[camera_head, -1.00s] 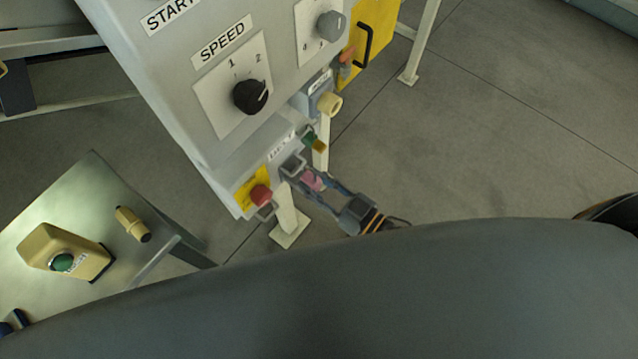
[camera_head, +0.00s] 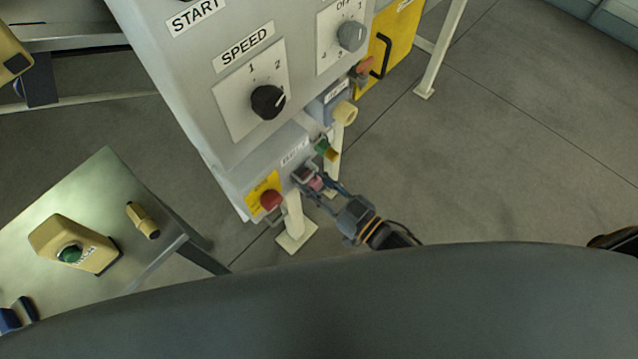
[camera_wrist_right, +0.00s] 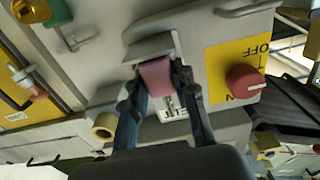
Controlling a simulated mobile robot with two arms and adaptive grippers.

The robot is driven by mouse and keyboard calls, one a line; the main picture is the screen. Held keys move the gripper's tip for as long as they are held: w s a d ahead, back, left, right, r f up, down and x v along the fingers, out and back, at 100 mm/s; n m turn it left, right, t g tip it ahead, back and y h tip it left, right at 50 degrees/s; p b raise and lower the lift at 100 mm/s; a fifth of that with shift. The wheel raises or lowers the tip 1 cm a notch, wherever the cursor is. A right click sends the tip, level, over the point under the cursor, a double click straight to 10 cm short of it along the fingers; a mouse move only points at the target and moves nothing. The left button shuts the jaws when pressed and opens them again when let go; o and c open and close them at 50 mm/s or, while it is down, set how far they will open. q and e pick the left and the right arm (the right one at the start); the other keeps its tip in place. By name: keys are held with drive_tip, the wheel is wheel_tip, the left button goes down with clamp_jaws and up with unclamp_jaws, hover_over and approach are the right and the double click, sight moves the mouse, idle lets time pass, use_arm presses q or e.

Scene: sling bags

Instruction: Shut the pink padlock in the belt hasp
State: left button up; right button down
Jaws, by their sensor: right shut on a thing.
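The pink padlock (camera_head: 316,184) is between the fingers of my right gripper (camera_head: 318,185). The gripper is shut on it at the lower edge of the grey panel. In the right wrist view the pink padlock body (camera_wrist_right: 156,78) sits between the two fingertips (camera_wrist_right: 157,84), close against the grey belt hasp (camera_wrist_right: 150,46). A thin metal piece shows just below the body. I cannot tell whether the shackle is through the hasp or closed. The BELT label (camera_head: 293,157) is beside the hasp in the head view. My left gripper is not in view.
A red knob (camera_head: 271,200) on a yellow plate is left of the hasp. A green-and-brass padlock (camera_head: 326,149) and a cream knob (camera_head: 345,113) are to its upper right. A metal table (camera_head: 110,185) with a green-button box (camera_head: 72,245) stands left. Floor to the right is clear.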

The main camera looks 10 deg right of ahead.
drive_tip(key=shift+f, duration=0.15)
idle(0.5)
drive_tip(key=shift+c, duration=1.7)
unclamp_jaws()
drive_tip(key=p+v, duration=0.1)
drive_tip(key=v, duration=0.6)
drive_tip(key=shift+p, duration=0.4)
